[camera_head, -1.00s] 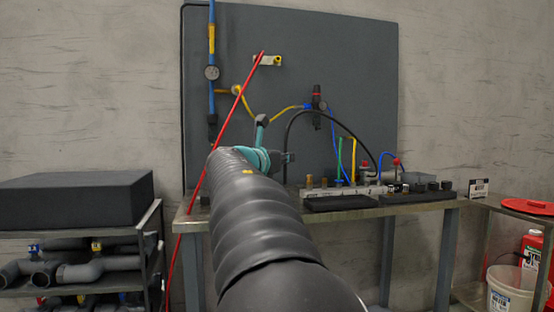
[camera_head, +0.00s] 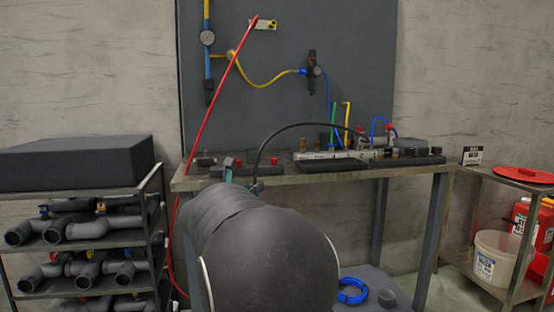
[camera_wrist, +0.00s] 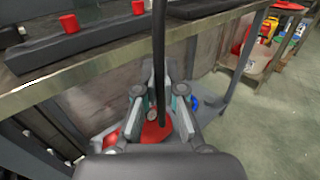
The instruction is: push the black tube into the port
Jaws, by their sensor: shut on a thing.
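The black tube (camera_head: 290,131) arches from my gripper (camera_head: 255,187) over the bench to the fittings on the grey manifold block (camera_head: 328,155). My gripper is low at the bench's front edge, left of the block, and largely hidden behind my arm. In the wrist view, the tube (camera_wrist: 159,60) runs down between the fingers of my gripper (camera_wrist: 160,95), which is shut on it. I cannot tell which opening is the port; green, yellow and blue tubes stand in other fittings.
The metal bench (camera_head: 400,168) carries dark trays and small fittings. A red hose (camera_head: 215,100) hangs from the wall panel (camera_head: 350,60) at left. A shelf of grey pipes (camera_head: 85,230) stands left, and a white bucket (camera_head: 495,258) right. A blue coil (camera_head: 353,291) lies below.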

